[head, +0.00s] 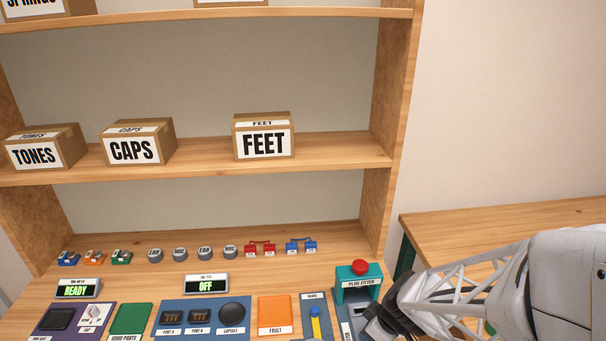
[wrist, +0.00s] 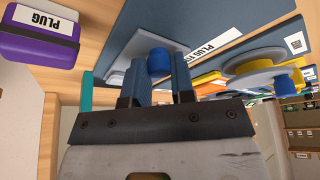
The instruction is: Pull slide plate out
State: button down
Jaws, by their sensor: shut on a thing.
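The plug fitter (head: 359,281), a teal frame with a red button on top, stands at the bench's front right in the head view. In the wrist view, a light grey slide plate (wrist: 165,42) lies on a dark blue base (wrist: 190,18) labelled "PLUG FI...", and a round blue knob (wrist: 160,60) stands at the plate. My gripper (wrist: 161,70) is shut on the blue knob, one finger on each side. The knob cannot be made out there.
Left of the fitter are a gauge (head: 315,318) with a yellow and blue piece, an orange fault tray (head: 275,310) and a blue test panel (head: 183,328). A purple plug box (wrist: 38,38) is at the wrist view's upper left. A side table (head: 480,232) is at the right.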

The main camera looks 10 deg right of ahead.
jog(key=s, duration=0.6)
jog(key=shift+s+r, duration=0.1)
jog(key=shift+r, duration=0.05)
jog(key=shift+s, duration=0.8)
jog(key=c, duration=1)
grip_release()
jog(key=shift+s, duration=0.1)
jog(key=shift+o, duration=0.2)
jog(key=v, duration=0.7)
jog(key=shift+r, duration=0.2)
jog(key=shift+s+d, duration=0.1)
jog(key=shift+d, duration=0.05)
jog(key=shift+r, duration=0.1)
